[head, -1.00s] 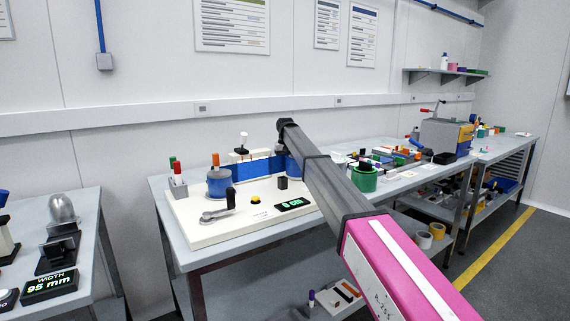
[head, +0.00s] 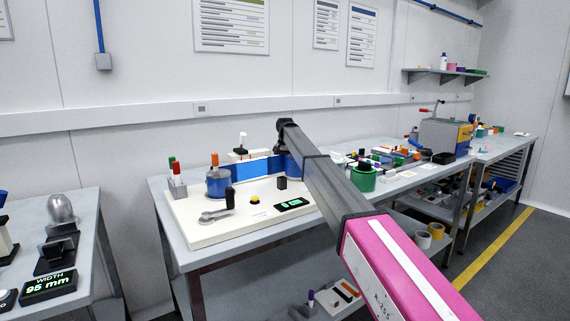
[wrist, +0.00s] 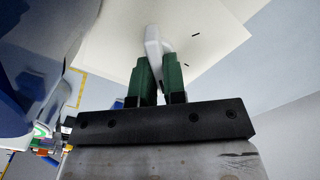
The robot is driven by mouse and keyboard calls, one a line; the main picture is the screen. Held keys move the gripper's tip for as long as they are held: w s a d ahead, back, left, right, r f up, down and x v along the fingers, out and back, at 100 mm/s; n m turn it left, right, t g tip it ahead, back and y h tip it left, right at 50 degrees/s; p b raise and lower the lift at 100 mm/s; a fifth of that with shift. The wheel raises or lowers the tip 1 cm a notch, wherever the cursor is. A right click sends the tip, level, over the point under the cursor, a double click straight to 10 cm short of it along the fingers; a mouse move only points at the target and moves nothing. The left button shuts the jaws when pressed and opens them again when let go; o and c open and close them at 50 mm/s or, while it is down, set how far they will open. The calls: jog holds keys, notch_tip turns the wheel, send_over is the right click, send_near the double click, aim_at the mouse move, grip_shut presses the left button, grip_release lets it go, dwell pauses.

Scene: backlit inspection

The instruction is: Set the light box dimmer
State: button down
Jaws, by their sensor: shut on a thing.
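My gripper (wrist: 159,85) has its green fingers shut on a white rounded piece (wrist: 154,42), likely the dimmer's handle, over a cream panel with two small dark marks. In the head view the gripper is hidden behind my dark arm and the right blue roll. The cream inspection board (head: 215,232) lies on the near bench. A white-topped knob (head: 242,139) stands at its back, beside a bright blue strip (head: 256,167) stretched between the rolls. I cannot tell whether it is the piece in my fingers.
The board carries a blue roll (head: 219,185), a crank (head: 216,215), a yellow button (head: 254,199) and a green-digit display (head: 291,204). A large blue surface (wrist: 35,60) is close on the gripper's left. A green spool (head: 363,179) and clutter stand to the right.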

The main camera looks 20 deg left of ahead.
jog(key=c, duration=1.2)
grip_release()
jog(key=shift+r, duration=0.15)
notch_tip(320, 180, up, 11)
jog(key=shift+f, duration=0.2)
jog(key=shift+w+f, duration=0.35)
jog(key=shift+f, duration=0.45)
notch_tip(320, 180, down, 10)
jog(key=shift+r, duration=0.15)
